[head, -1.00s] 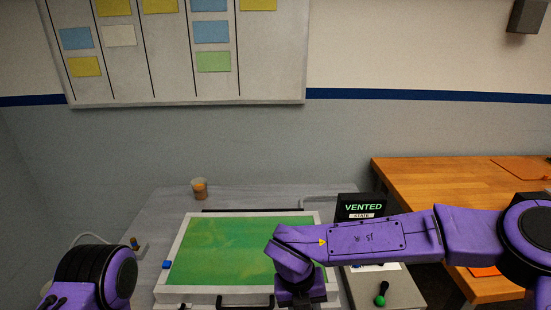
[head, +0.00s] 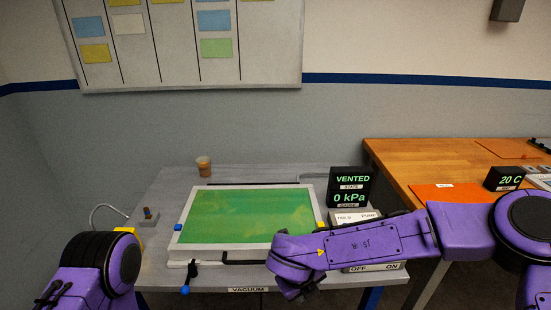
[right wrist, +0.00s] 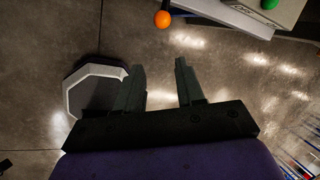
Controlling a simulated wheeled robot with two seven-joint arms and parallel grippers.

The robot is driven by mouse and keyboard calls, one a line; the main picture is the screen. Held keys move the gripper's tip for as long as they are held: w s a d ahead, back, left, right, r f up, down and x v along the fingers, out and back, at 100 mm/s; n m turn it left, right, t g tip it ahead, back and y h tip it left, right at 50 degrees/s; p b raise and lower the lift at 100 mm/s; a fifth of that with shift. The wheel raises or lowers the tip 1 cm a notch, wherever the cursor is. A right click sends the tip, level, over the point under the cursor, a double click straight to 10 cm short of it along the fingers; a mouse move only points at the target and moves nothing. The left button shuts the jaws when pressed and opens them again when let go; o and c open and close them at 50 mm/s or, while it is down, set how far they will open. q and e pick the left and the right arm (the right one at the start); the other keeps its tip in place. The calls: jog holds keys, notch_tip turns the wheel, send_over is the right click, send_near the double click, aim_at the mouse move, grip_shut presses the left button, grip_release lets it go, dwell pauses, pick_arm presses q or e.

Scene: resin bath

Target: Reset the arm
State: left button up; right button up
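My right arm (head: 365,245) reaches in from the right in the head view, bent, with its wrist in front of the green-topped vacuum box. In the right wrist view my right gripper (right wrist: 163,85) has its two fingers apart with nothing between them, above the bare floor. My left arm (head: 95,270) shows at the lower left of the head view. Its gripper is out of the frame.
The vacuum box (head: 182,241) has a pale frame and stands on a grey table (head: 150,205). A display (head: 350,187) reads VENTED and 0 kPa. A cup (head: 204,167) stands behind. A wooden bench (head: 400,160) is at right. A white octagonal bin (right wrist: 75,96) stands on the floor.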

jog(key=s+d+f+n+t, duration=0.2)
jog(key=s+d+f+n, duration=0.2)
jog(key=f+n, duration=0.35)
jog(key=s+d+f+n+t, duration=0.1)
jog(key=s+d+f+n, duration=0.2)
jog(key=d+f+n, duration=0.35)
jog(key=s+d+f+n+g, duration=0.1)
jog(key=s+d+f+n, duration=0.1)
jog(key=s, duration=0.4)
jog(key=s+d+f+n+g, duration=0.1)
jog(key=s+d+f+n, duration=0.2)
jog(key=s+d, duration=0.3)
jog(key=s+d+f+n, duration=0.2)
jog(key=s+d+n, duration=0.2)
jog(key=s, duration=0.2)
jog(key=shift+s+d+f+n+g+h, duration=0.3)
jog(key=shift+f+n+g+h, duration=0.1)
